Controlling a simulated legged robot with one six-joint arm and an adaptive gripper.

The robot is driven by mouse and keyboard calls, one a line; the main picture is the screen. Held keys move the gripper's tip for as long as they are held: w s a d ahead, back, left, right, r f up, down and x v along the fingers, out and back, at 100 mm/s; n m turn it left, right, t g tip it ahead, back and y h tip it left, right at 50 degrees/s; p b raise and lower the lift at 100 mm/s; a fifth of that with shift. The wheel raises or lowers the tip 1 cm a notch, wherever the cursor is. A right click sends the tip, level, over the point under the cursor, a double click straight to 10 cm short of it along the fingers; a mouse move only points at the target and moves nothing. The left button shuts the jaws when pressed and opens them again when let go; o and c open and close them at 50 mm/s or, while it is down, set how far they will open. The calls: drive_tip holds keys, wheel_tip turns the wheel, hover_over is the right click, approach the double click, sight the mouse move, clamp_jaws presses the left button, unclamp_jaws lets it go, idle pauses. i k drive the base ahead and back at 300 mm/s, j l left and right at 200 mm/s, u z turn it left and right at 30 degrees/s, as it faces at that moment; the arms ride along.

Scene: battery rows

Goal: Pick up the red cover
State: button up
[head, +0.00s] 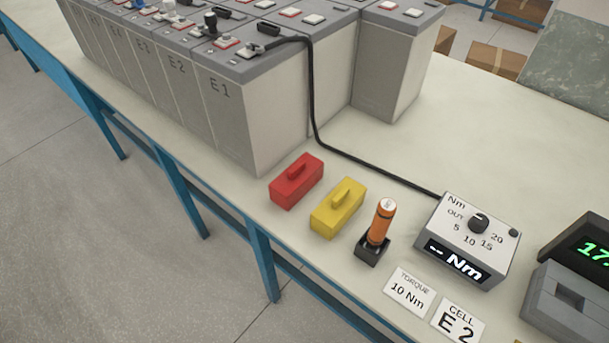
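The red cover (296,182) is a small box-like piece with a raised grip on top. It sits upright on the pale bench top (490,140), near the front edge and just in front of the battery cell marked E1 (250,115). A yellow cover (338,208) of the same shape stands close to its right, with a small gap between them. My gripper does not show in the head view.
Tall grey batteries stand in rows behind the red cover. A black cable (370,165) runs from E1 to a torque box (468,240). An orange-handled tool (381,222) stands in a black holder. Cards (409,291) and a green-digit display (590,250) are at lower right.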

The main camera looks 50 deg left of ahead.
sight(292, 184)
drive_tip(key=u, duration=2.2)
